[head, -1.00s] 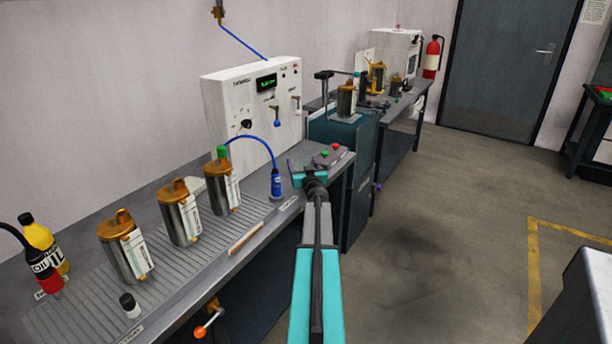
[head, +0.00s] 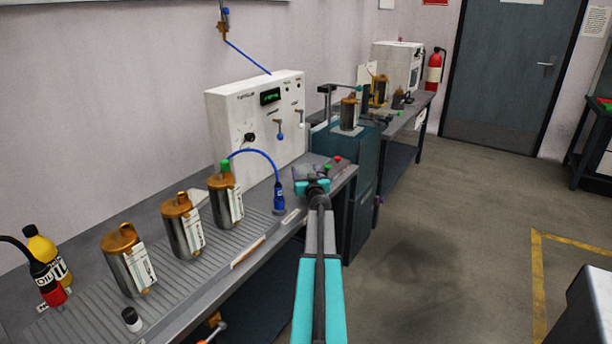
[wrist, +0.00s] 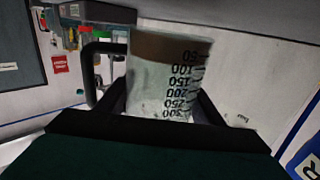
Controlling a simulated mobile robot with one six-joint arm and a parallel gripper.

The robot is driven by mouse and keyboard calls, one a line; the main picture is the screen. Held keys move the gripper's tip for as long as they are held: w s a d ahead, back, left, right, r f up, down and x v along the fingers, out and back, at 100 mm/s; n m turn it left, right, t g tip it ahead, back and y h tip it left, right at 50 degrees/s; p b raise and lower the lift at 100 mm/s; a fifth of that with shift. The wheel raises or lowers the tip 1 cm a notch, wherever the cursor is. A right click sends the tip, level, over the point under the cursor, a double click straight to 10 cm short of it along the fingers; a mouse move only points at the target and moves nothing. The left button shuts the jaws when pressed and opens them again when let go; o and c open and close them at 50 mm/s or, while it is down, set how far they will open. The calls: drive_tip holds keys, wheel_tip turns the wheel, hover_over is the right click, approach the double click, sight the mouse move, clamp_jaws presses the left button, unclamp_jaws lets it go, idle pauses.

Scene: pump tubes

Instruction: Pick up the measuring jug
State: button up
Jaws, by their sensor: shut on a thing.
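The measuring jug (wrist: 165,85) fills the middle of the wrist view. It is clear to whitish, with a black handle on its left, black volume marks from 50 to 300, and a brown band at the 50 end. My gripper (wrist: 165,112) is shut on the jug, with dark fingers on both sides of it. In the head view my teal-and-black gripper (head: 312,180) is over the bench's front edge, right of the blue-hosed fitting. The jug is mostly hidden or hard to make out there.
Several metal canisters with orange lids (head: 180,225) stand on the ribbed bench top. A white panel box (head: 230,120) stands behind, with a blue hose fitting (head: 279,197) in front. A teal cabinet (head: 365,170) lies beyond my gripper.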

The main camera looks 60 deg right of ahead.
drive_tip(key=s+a+r+p, duration=0.1)
drive_tip(key=s+a, duration=0.1)
drive_tip(key=s, duration=0.5)
drive_tip(key=s+a+r, duration=0.1)
drive_tip(key=s+a, duration=0.1)
drive_tip(key=s, duration=0.6)
drive_tip(key=shift+s+a+r+p, duration=0.15)
drive_tip(key=shift+a+r+p, duration=0.15)
drive_tip(key=shift+p, duration=0.1)
